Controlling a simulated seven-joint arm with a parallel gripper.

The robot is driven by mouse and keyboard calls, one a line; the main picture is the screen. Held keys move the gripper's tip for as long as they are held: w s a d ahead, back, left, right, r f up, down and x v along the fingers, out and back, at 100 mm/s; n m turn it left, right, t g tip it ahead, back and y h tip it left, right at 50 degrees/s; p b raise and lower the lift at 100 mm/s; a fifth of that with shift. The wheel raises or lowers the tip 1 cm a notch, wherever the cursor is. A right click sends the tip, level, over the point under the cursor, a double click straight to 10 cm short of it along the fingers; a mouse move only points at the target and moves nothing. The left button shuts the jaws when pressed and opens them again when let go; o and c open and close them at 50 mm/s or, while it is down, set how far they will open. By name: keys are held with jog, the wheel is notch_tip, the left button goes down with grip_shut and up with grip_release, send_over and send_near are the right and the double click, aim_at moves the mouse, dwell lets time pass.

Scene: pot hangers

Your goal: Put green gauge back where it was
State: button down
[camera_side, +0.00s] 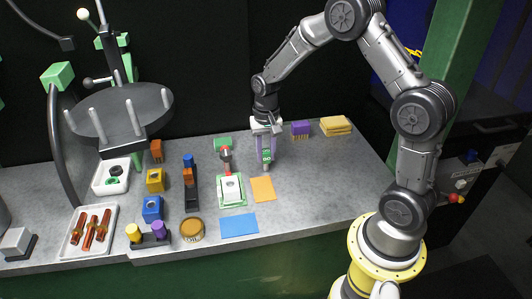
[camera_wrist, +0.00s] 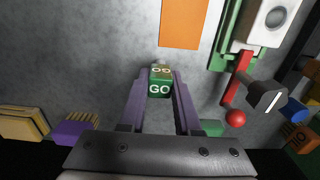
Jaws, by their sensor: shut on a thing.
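The green gauge (camera_wrist: 160,88), a small block marked "GO", is between the fingertips of my gripper (camera_wrist: 160,80) in the wrist view. My gripper is shut on it. In the side view my gripper (camera_side: 266,158) points down over the grey worktop, behind the orange mat, and the green gauge (camera_side: 267,154) shows at the fingertips. I cannot tell whether the gauge's lower end touches the worktop.
An orange mat (camera_side: 263,189) and a blue mat (camera_side: 239,225) lie in front. A green fixture (camera_side: 231,203) with a white block and red-handled clamp stands left. A purple toothed block (camera_side: 300,128) and yellow stack (camera_side: 336,125) are right. Worktop right of the mats is clear.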

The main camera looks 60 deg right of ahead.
aim_at(266, 151)
jog(key=shift+f, duration=0.1)
jog(key=c, duration=0.6)
grip_release()
notch_tip(266, 151, up, 12)
jog(key=s+a+r+n+t, duration=0.35)
jog(key=s+a+r, duration=0.25)
jog(key=s+r, duration=0.35)
jog(key=s+a+n+t, duration=0.2)
jog(key=s+a+n, duration=0.2)
jog(key=s, duration=0.8)
jog(key=shift+f+n, duration=0.4)
jog(key=shift+n, duration=0.15)
jog(key=shift+o, duration=0.4)
jog(key=shift+s+a+f, duration=0.15)
jog(key=shift+s+f, duration=0.05)
jog(key=shift+s, duration=0.1)
